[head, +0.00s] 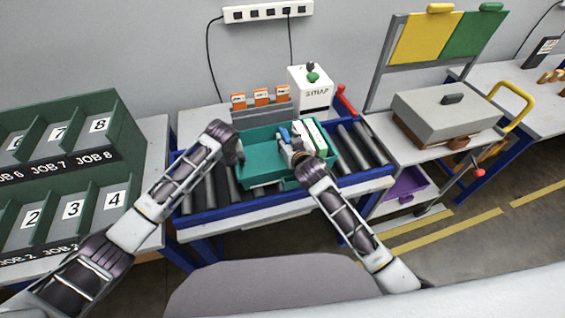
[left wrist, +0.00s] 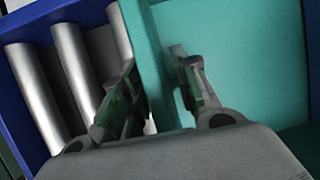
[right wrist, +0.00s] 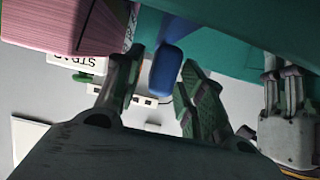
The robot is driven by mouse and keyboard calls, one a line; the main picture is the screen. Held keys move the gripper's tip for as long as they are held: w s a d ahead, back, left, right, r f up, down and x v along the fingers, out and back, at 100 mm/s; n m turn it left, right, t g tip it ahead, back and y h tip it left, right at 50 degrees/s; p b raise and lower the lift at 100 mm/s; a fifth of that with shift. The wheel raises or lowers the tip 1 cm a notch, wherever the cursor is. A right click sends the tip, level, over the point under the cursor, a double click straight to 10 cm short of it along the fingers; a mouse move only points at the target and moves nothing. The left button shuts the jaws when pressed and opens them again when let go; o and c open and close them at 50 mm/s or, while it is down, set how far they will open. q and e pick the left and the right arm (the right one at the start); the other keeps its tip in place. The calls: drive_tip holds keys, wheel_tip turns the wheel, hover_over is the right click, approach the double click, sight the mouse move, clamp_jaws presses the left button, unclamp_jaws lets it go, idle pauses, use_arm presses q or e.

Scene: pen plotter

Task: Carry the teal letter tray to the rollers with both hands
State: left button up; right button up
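The teal letter tray (head: 262,174) is over the roller table, with several upright white and green items (head: 313,136) at its right side. My left gripper (head: 236,152) is at the tray's left side. In the left wrist view the gripper (left wrist: 158,85) is open, one finger over the rollers and one over the teal tray (left wrist: 230,50), with the side wall between them. My right gripper (head: 290,146) is over the tray beside the upright items. In the right wrist view the gripper (right wrist: 160,90) is open, with a blue object (right wrist: 166,70) showing between its fingers. Whether it touches is unclear.
Bare rollers (head: 362,144) lie right of the tray, inside the blue frame (head: 240,212). A white strap box (head: 310,90) and a grey rack (head: 262,112) with orange cards stand behind. Green job shelves (head: 70,160) are left; a cart with a grey case (head: 450,112) is right.

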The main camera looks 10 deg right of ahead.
use_arm(q)
drive_tip(key=shift+r, duration=0.15)
use_arm(e)
drive_tip(key=shift+f, duration=0.1)
use_arm(q)
drive_tip(key=shift+s+r, duration=0.15)
drive_tip(key=shift+r, duration=0.3)
drive_tip(key=v, duration=1)
drive_tip(key=shift+s+r, duration=0.25)
drive_tip(key=shift+r, duration=0.1)
use_arm(e)
drive_tip(key=shift+s, duration=0.15)
drive_tip(key=v, duration=1.1)
drive_tip(key=shift+s, duration=0.3)
drive_tip(key=shift+d, duration=0.1)
idle(0.3)
use_arm(q)
drive_tip(key=shift+s, duration=0.1)
use_arm(e)
drive_tip(key=shift+s, duration=0.1)
